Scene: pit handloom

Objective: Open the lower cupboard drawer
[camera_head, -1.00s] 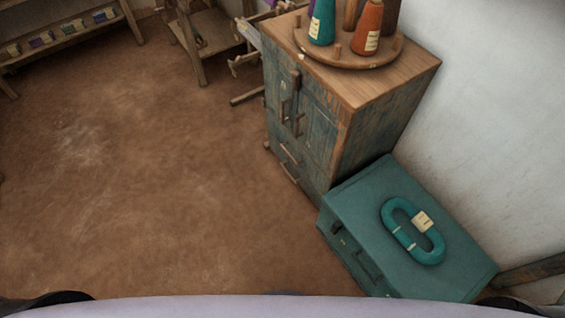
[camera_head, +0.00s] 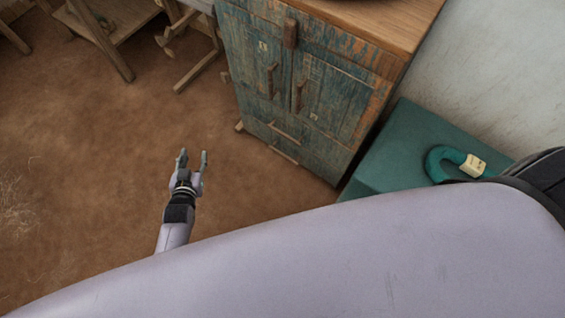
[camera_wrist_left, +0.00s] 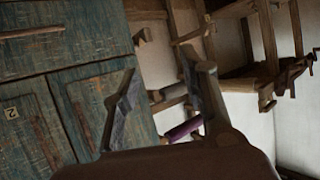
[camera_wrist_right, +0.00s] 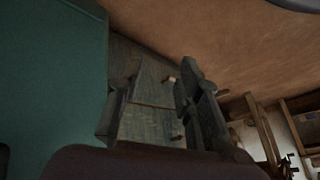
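The worn blue-green cupboard (camera_head: 330,95) stands at top centre in the head view. Its lower drawer (camera_head: 305,143) is at the bottom, below two doors, with a bar handle (camera_head: 285,132); it looks closed. My left gripper (camera_head: 193,155) is open and empty, left of the drawer and apart from it. The left wrist view shows its spread fingers (camera_wrist_left: 160,72) before the cupboard doors, with what looks like the drawer front (camera_wrist_left: 75,22) at upper left. My right gripper (camera_wrist_right: 150,88) appears open and empty; the head view does not show it.
A teal chest (camera_head: 385,150) with a teal yarn loop (camera_head: 440,160) stands right of the cupboard, near the white wall. Wooden loom frames (camera_head: 100,40) stand at the upper left. The brown floor (camera_head: 90,150) before the cupboard is clear.

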